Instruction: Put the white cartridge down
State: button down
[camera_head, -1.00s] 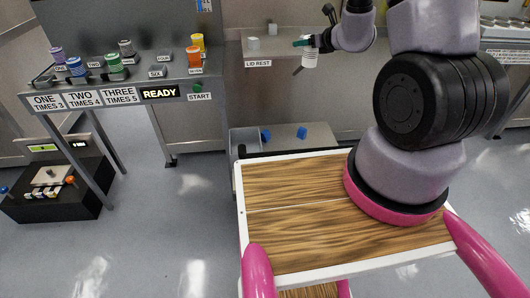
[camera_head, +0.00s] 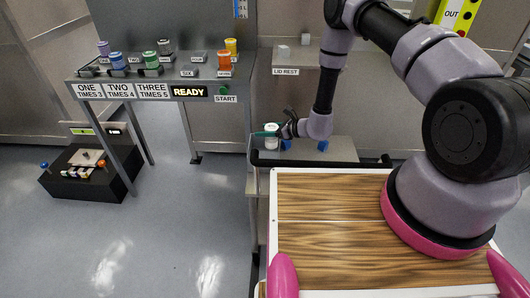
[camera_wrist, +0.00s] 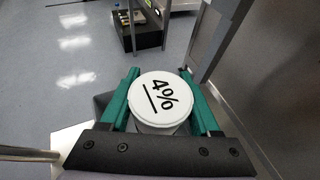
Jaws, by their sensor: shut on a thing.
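The white cartridge (camera_head: 271,137) is in my gripper (camera_head: 268,133), low over the left part of the grey cart behind my wooden deck. The cartridge looks upright. Its underside is hidden, so I cannot tell whether it touches the surface below.
Blue pieces (camera_head: 322,146) lie on the cart (camera_head: 343,150) to the right. The lid rest shelf (camera_head: 300,62) is behind it. A bench with coloured cartridges (camera_head: 150,60) and a "READY" sign (camera_head: 188,92) stands left. A black box (camera_head: 84,176) is on the floor.

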notch_tip(320, 180, down, 8)
jog(key=shift+r, duration=0.25)
jog(key=shift+f, duration=0.1)
jog(key=shift+c, duration=0.6)
grip_release()
jog(key=v, duration=1.2)
